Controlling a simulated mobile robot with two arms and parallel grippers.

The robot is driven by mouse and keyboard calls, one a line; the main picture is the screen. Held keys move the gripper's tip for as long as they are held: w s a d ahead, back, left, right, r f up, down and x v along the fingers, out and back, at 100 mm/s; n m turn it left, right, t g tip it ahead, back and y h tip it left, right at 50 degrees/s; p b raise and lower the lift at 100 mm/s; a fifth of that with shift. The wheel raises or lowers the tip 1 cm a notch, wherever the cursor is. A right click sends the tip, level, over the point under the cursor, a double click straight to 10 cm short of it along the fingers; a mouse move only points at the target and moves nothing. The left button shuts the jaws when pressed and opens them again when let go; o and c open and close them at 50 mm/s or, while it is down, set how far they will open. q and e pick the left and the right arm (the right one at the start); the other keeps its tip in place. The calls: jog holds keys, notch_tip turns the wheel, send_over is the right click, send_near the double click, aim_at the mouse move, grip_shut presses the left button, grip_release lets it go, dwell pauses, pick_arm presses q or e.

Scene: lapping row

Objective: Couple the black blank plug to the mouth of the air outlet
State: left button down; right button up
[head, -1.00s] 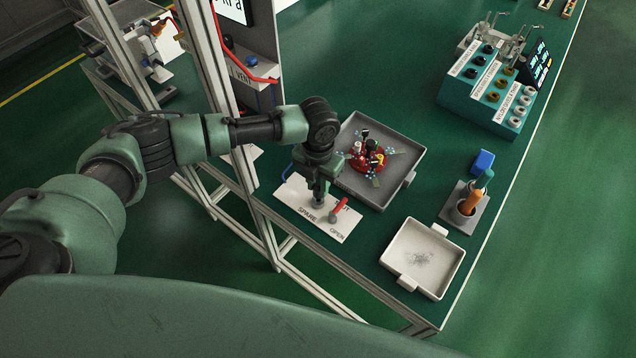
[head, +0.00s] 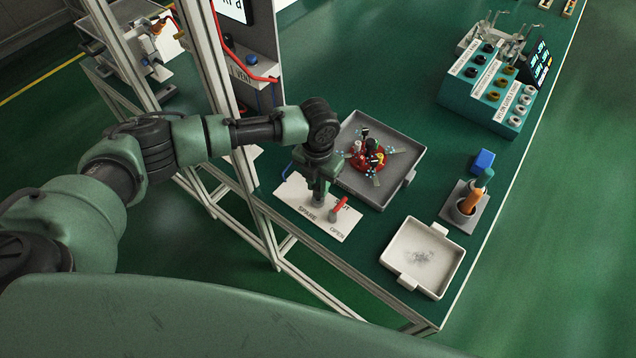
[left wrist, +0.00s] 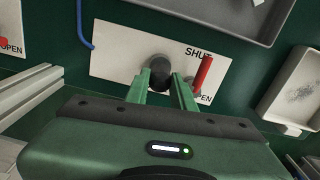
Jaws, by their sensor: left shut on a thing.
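My left gripper (left wrist: 168,82) is shut on the black blank plug (left wrist: 160,75), a small dark round piece between its fingertips. The air outlet is a grey stub (left wrist: 157,58) on the white plate (left wrist: 118,55), mostly hidden behind the plug. The plug is over or against its mouth; I cannot tell whether they are joined. In the head view, my left gripper (head: 319,193) points down at the white plate (head: 294,194), and the plug is too small to make out. A red lever (left wrist: 204,74) stands just right of the fingers, between "SHUT" and "OPEN". My right gripper is not in view.
A grey tray (head: 397,186) with a red device (head: 370,158) lies behind the plate. A white tray (head: 457,270) and a holder with handled tools (head: 468,205) are at right. A teal rack (head: 480,108) stands farther back. A frame post (head: 205,60) rises left.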

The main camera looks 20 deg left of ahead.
aim_at(318, 184)
pick_arm(q)
jog(key=shift+f+b, duration=0.75)
jog(key=shift+f, duration=0.4)
jog(key=c, duration=1.1)
grip_release()
notch_tip(318, 184, up, 8)
jog(key=shift+f+b, duration=0.1)
jog(key=shift+b, duration=0.55)
